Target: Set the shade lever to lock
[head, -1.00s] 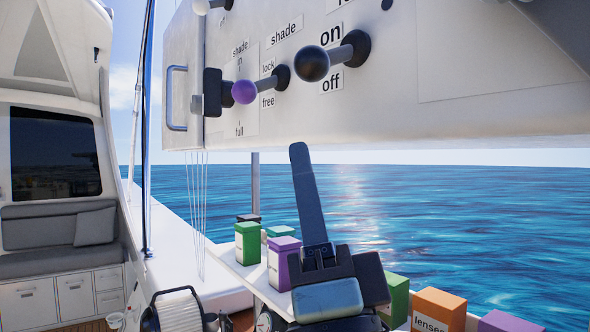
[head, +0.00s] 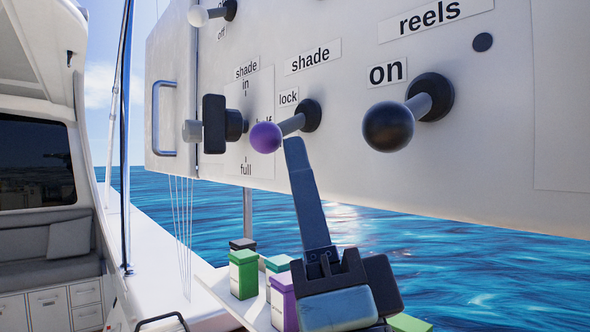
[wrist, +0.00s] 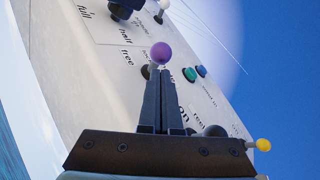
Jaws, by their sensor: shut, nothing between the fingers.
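The shade lever has a purple knob (head: 266,137) on a grey shaft and a dark round base, on the white panel (head: 350,165). A "lock" label (head: 288,97) sits beside it; the "free" label shows in the wrist view (wrist: 127,56). I cannot tell how far the lever is tilted. My gripper (head: 294,142) is shut and empty, fingers pointing up, tips just below the lever's shaft and right of the knob. In the wrist view the purple knob (wrist: 161,53) stands right beyond the fingertips (wrist: 160,70). I cannot tell whether they touch.
A black-knobbed lever (head: 388,127) marked "on" stands right of my fingers. A dark rotary handle (head: 214,124) for shade in/half/full is at left, and a white knob (head: 197,16) above. Several boxes (head: 243,273) stand on a shelf below. Open space lies under the panel.

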